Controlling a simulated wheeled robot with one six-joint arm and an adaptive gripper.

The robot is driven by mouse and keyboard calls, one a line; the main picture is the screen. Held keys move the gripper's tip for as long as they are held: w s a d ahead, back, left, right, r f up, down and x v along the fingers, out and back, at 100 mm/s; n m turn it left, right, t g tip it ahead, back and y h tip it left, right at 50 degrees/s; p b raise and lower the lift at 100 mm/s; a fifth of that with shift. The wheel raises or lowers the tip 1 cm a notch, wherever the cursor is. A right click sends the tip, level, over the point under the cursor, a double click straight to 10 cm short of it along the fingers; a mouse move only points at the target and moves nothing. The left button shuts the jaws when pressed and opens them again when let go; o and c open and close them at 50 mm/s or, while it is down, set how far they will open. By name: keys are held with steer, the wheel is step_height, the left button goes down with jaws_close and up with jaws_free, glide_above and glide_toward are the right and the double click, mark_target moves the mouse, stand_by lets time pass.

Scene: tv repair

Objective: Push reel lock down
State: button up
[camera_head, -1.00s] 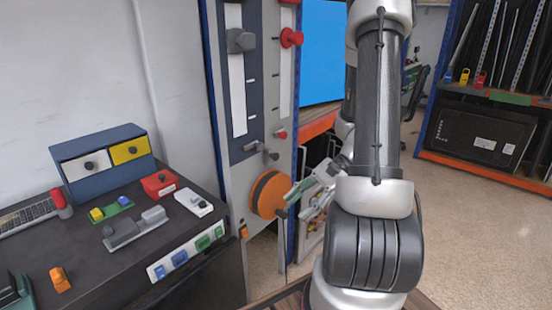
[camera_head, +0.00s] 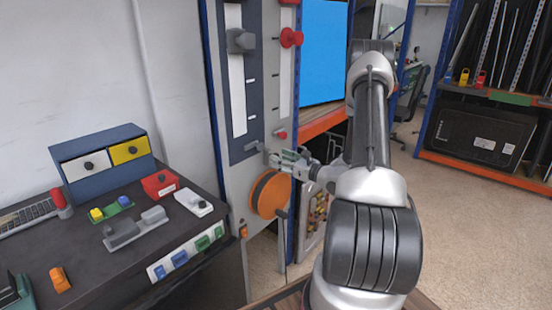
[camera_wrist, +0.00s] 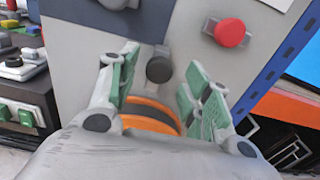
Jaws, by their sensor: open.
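An orange reel (camera_head: 265,195) with a dark band is mounted low on the grey panel, and a dark crank handle (camera_head: 282,214) juts from its lower right. A small dark knob, which looks like the reel lock (camera_wrist: 159,68), sits just above the reel; in the head view it is mostly behind my gripper. My gripper (camera_head: 280,159) is open in front of the panel at that knob's height. In the wrist view its green-padded fingers stand either side of the knob, with the orange reel (camera_wrist: 150,122) below. I cannot tell whether they touch the knob.
A red button (camera_head: 281,135) is just above my gripper on the panel. A slider with a grey handle (camera_head: 241,41) and a red knob (camera_head: 291,38) are higher. A dark workbench (camera_head: 95,255) with drawers and small devices stands left. Open floor lies right.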

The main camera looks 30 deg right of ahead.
steer(key=shift+x, duration=1.5)
jaws_close()
steer(key=shift+f, duration=1.75)
jaws_free()
steer(key=v, duration=1.2)
